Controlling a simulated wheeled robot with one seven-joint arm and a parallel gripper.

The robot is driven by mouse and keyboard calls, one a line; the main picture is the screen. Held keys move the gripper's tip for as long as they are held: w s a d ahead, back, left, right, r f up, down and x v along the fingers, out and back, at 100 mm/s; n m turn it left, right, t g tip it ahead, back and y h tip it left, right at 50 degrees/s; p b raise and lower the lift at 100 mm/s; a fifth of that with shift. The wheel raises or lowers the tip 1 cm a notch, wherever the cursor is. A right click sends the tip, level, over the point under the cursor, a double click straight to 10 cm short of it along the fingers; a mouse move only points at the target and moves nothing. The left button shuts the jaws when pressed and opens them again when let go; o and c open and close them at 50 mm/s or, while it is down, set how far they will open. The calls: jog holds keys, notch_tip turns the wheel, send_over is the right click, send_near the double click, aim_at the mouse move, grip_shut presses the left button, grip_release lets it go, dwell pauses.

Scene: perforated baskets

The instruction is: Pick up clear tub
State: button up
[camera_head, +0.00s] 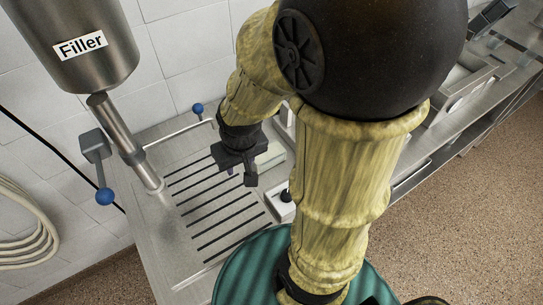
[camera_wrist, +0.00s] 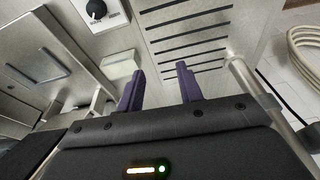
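A small pale, see-through box that looks like the clear tub (camera_head: 270,155) is partly hidden behind my gripper (camera_head: 241,176) in the head view. It sits on the metal surface at the right edge of the slotted area. In the wrist view the pale box (camera_wrist: 120,65) is left of the two purple fingers. My gripper (camera_wrist: 160,80) is open, with the fingers apart and nothing between them. It is above the slotted metal top, to the left of the tub in the head view. I cannot tell its exact height.
The slotted metal top (camera_head: 215,215) is otherwise bare. A steel filler (camera_head: 80,45) with a pipe (camera_head: 125,140) and a blue-knobbed lever (camera_head: 104,196) stands at left. A rail with a blue knob (camera_head: 197,108) runs behind. A dial (camera_wrist: 95,9) shows in the wrist view.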

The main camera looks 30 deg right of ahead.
jog(key=o, duration=0.5)
jog(key=shift+f, duration=0.1)
jog(key=o, duration=0.4)
jog(key=shift+w+a+f+n, duration=0.1)
jog(key=shift+a+f+n, duration=0.05)
jog(key=shift+f+n, duration=0.15)
jog(key=shift+o, duration=0.5)
notch_tip(320, 180, down, 6)
jog(key=w+n+g+h+b, duration=0.1)
jog(key=w+n+g+h, duration=0.1)
jog(key=n, duration=0.3)
jog(key=shift+a+r+n+g+h, duration=0.2)
jog(key=shift+n+g+h, duration=0.1)
jog(key=shift+g, duration=0.6)
jog(key=w+f+n+h, duration=0.2)
jog(key=w+n+h, duration=0.1)
jog(key=n, duration=0.1)
jog(key=w+a+f+n+t+h+b, duration=0.1)
jog(key=w+f+n+h, duration=0.1)
jog(key=w+n+h, duration=0.1)
jog(key=w+f+n+h+b, duration=0.1)
jog(key=w+f+n+h, duration=0.2)
jog(key=n+h, duration=0.2)
jog(key=shift+w+a+t, duration=0.3)
jog(key=shift+w+a, duration=0.05)
jog(key=shift+w, duration=0.05)
jog(key=shift+r, duration=0.1)
